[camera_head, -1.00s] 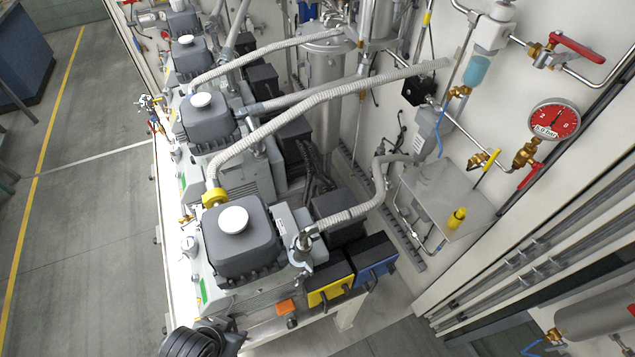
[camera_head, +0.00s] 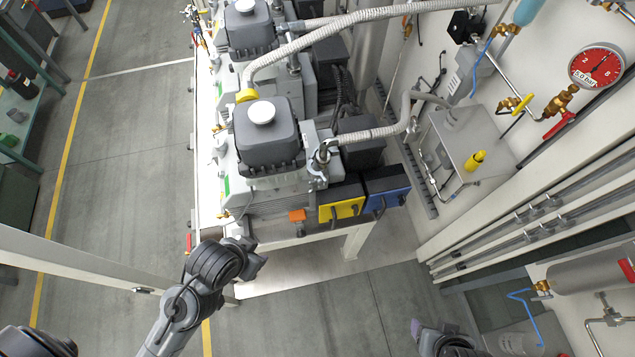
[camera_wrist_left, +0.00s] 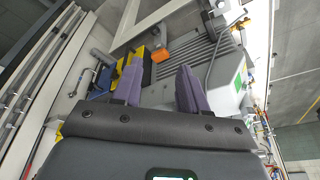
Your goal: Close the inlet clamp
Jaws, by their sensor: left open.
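The inlet clamp (camera_head: 322,155) is a small metal fitting where the grey corrugated hose (camera_head: 370,134) meets the front vacuum pump (camera_head: 268,140). It is too small to tell whether it is open or shut. My left gripper (camera_head: 252,262) is low in front of the pump, apart from the clamp. In the left wrist view its two purple fingers (camera_wrist_left: 158,76) are spread wide and empty, facing the pump's finned side (camera_wrist_left: 205,60). I cannot make out the clamp in that view.
A yellow box (camera_head: 342,209) and a blue box (camera_head: 386,194) sit at the pump's front right, beside an orange block (camera_head: 297,216). A wall panel carries a red gauge (camera_head: 596,66) and pipes. The floor in front of the frame is clear.

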